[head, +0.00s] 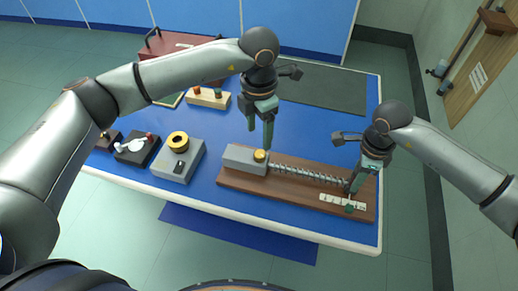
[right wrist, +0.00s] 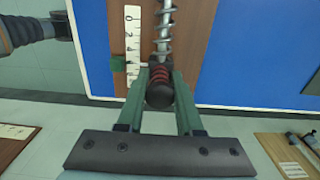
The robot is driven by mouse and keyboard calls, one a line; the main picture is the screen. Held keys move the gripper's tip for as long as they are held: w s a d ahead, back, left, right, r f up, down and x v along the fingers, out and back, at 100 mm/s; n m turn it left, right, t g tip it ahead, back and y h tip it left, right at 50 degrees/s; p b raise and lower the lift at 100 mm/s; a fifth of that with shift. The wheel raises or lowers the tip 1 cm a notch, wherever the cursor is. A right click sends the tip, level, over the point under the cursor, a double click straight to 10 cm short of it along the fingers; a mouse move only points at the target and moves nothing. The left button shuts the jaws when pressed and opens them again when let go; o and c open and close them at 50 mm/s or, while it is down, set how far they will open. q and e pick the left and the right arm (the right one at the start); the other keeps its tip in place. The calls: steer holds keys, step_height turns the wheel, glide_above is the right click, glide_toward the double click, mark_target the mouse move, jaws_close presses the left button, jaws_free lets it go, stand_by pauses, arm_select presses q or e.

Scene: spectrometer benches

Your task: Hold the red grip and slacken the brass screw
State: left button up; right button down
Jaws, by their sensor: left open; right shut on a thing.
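A brown board (head: 230,178) carries a grey block (head: 241,158) with the brass screw (head: 260,156) on top. A long coiled steel spring or threaded rod (head: 310,175) runs from the block to the right. The red grip (right wrist: 160,77), ribbed with a dark round end, is at the rod's near end in the right wrist view. My right gripper (right wrist: 159,76) is shut on it, a finger on each side; in the head view this gripper (head: 352,190) hides the grip. My left gripper (head: 268,143) is open and empty, close above the brass screw, its fingers pointing down.
A white scale (head: 335,201) with a green pointer (head: 349,209) lies near the board's right end. To the left are a grey box (head: 168,168) with a yellow ring and a black box (head: 128,151). A red case (head: 160,45) and dark mat (head: 330,88) lie behind.

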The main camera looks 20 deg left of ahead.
mark_target(259, 154)
arm_select(q)
step_height(259, 154, down, 8)
steer(key=shift+r, duration=0.2)
steer(key=shift+c, duration=0.2)
jaws_close()
stand_by(0.4)
